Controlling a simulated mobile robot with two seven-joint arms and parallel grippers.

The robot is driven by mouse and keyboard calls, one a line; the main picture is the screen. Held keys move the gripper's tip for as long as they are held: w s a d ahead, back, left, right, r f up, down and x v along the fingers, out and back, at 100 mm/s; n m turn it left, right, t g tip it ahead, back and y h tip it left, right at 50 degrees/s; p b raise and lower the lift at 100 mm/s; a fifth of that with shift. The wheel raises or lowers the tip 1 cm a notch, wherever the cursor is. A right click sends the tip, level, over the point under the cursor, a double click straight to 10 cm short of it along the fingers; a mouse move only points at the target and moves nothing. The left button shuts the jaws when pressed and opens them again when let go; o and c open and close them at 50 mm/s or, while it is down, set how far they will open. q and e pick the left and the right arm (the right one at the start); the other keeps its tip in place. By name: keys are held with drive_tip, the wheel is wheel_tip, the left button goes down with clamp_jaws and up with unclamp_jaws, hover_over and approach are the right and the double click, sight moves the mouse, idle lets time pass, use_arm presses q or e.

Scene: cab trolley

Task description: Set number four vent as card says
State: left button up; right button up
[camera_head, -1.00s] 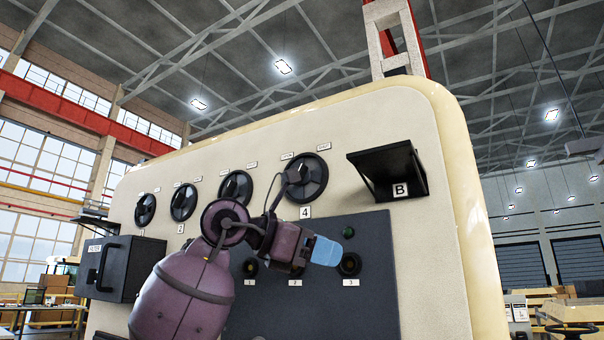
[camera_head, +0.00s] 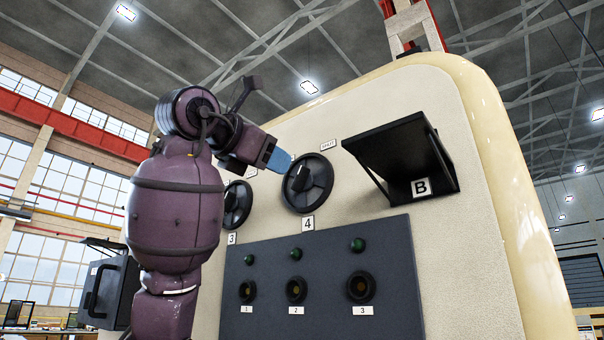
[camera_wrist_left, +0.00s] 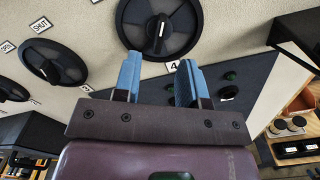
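The number four vent dial (camera_head: 307,183) is a black round wheel with a raised centre knob on the cream panel, above the label "4" (camera_head: 308,223). A "SHUT" label (camera_head: 328,144) sits at its upper right. In the left wrist view the dial (camera_wrist_left: 160,28) lies just beyond the fingertips, its knob's white mark pointing roughly up. My left gripper (camera_head: 281,160) is at the dial's upper left rim in the head view; contact cannot be told. In the wrist view its blue fingers (camera_wrist_left: 159,61) are apart with nothing between them. My right gripper is out of view. I see no readable card.
The number three dial (camera_head: 237,205) is partly behind my left arm. A black open holder marked "B" (camera_head: 405,160) juts out right of dial four. Below is a dark panel (camera_head: 320,255) with green lamps and round sockets. A black box (camera_head: 105,290) stands at the left.

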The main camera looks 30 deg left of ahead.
sight(298, 174)
use_arm(q)
drive_tip(key=w, duration=0.2)
drive_tip(key=w+p, duration=0.1)
drive_tip(key=w, duration=0.4)
drive_tip(key=shift+d, duration=0.35)
drive_tip(key=shift+w+p, duration=0.3)
drive_tip(key=shift+w, duration=0.3)
clamp_jaws()
